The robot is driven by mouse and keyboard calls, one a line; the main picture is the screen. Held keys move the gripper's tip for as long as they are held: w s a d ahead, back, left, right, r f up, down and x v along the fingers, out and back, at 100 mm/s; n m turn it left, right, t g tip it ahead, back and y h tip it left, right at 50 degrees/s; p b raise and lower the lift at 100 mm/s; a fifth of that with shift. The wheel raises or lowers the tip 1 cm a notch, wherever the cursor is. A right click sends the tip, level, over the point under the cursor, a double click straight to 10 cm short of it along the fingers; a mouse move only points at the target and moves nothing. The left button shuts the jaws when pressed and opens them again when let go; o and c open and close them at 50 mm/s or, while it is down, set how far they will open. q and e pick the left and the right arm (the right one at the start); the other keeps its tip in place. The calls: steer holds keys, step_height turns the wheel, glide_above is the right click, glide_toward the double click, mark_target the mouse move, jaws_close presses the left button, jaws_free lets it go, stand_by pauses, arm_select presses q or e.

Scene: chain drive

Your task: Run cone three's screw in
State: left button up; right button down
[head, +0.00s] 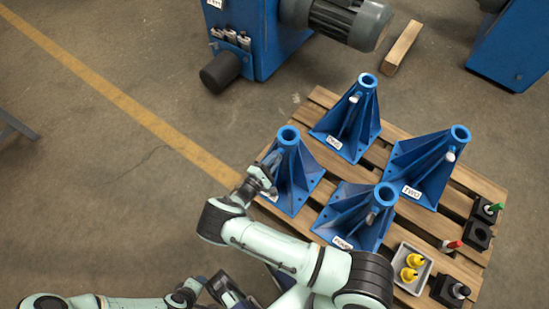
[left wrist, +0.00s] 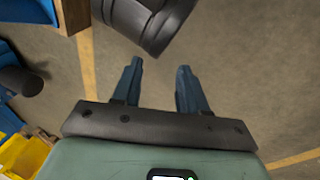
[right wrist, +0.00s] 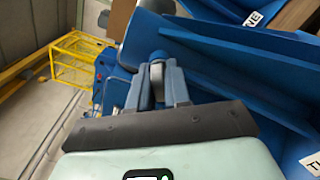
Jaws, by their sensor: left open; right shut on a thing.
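Cone three (head: 297,177) is a blue ribbed cone on the left side of the pallet, and it also fills much of the right wrist view (right wrist: 215,60). Part of a "TH" label (right wrist: 312,163) shows there. My right gripper (head: 262,178) is at the cone's left side. In the right wrist view its fingers (right wrist: 157,88) are shut on the pale end of the screw (right wrist: 157,72), by the cone's upper part. The fingers hide most of the screw, so its depth cannot be told. My left gripper (left wrist: 158,75) is open and empty, above the floor.
Three other blue cones (head: 357,115) (head: 428,165) (head: 358,215) stand on the pallet (head: 395,132), each with a screw end at its side. A tray (head: 402,286) with yellow parts and several black blocks (head: 477,237) lie at the right.

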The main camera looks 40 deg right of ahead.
arm_select(q)
steer(key=shift+s+d+r+g+p, duration=0.2)
steer(key=shift+s+d+r+p, duration=0.15)
steer(key=shift+s, duration=0.2)
steer(key=shift+s+d+r+g+p, duration=0.25)
steer(key=shift+s+r, duration=0.15)
steer(key=shift+s, duration=0.15)
arm_select(e)
steer(key=m, duration=0.6)
steer(key=shift+a+f+m, duration=0.15)
steer(key=shift+a+m, duration=0.05)
steer(key=shift+m, duration=0.1)
steer(key=c, duration=1.2)
jaws_free()
arm_select(q)
steer(key=shift+a, duration=0.1)
arm_select(e)
steer(key=shift+o, duration=0.2)
arm_select(q)
steer(key=shift+s+d+r+h, duration=0.2)
steer(key=shift+s+r+h, duration=0.05)
steer(key=shift+s+h, duration=0.1)
arm_select(e)
steer(key=v, duration=1.3)
steer(key=shift+a, duration=0.15)
steer(key=shift+s, duration=0.1)
